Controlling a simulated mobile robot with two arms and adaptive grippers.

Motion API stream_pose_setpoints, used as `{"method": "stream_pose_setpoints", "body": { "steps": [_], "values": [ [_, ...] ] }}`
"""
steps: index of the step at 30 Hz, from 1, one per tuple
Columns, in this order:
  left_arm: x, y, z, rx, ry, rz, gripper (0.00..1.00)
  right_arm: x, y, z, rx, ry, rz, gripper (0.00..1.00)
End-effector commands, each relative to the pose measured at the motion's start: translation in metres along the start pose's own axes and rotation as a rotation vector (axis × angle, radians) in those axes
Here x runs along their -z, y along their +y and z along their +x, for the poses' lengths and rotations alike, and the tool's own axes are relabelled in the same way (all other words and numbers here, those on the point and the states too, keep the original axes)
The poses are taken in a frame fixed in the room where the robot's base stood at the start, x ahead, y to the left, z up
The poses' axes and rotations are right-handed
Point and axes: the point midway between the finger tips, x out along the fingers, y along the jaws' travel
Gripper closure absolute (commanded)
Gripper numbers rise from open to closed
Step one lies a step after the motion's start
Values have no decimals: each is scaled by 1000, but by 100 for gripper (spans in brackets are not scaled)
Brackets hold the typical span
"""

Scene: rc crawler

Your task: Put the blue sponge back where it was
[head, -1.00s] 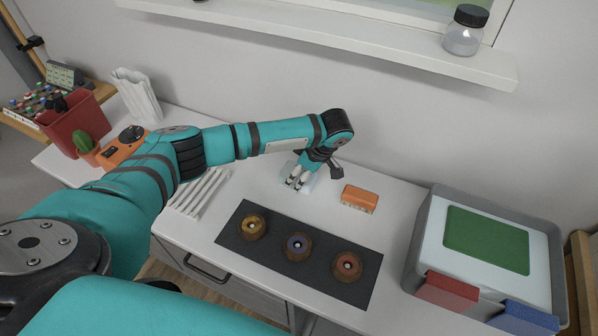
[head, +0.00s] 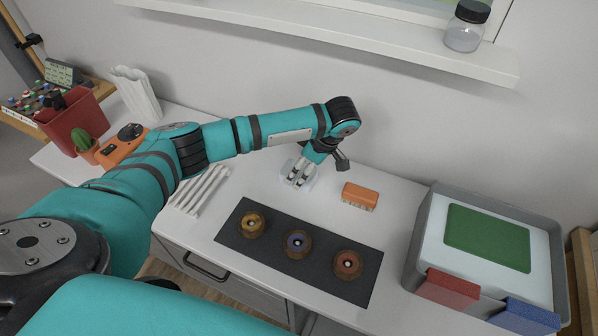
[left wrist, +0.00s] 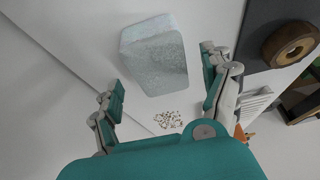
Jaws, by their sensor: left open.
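A pale blue-grey, speckled block that looks like the sponge (left wrist: 155,62) lies on the white tabletop in the left wrist view. In the head view it is a pale shape (head: 311,181) partly hidden by my left gripper (head: 298,181). My left gripper is open, and its two fingers (left wrist: 162,78) stand apart on either side of the block's near end in the wrist view. I see no grip on it. My right gripper is not in view.
A pile of pale crumbs (left wrist: 168,119) lies near the block. A dark mat (head: 270,258) holds three round wooden pieces. A grey bin (head: 418,238) has red (head: 447,288) and blue (head: 526,317) blocks at its front.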

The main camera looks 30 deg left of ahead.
Motion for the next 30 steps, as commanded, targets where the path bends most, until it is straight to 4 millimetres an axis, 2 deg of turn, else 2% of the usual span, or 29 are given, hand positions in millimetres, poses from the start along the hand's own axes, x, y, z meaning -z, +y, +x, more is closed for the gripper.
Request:
{"method": "stream_pose_setpoints", "body": {
  "steps": [6, 10, 12, 18, 30],
  "values": [
    [-2, 1, -48, -5, -3, 0, 19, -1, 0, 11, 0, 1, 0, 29],
    [0, 1, -73, -3, -1, 1, 19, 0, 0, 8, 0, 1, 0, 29],
    [1, 1, -84, -3, 1, 0, 19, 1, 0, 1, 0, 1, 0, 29],
    [0, 0, -93, 0, 0, 0, 19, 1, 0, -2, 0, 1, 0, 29],
    [0, 0, -92, 0, 0, 0, 19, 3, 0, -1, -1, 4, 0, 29]
  ]
}}
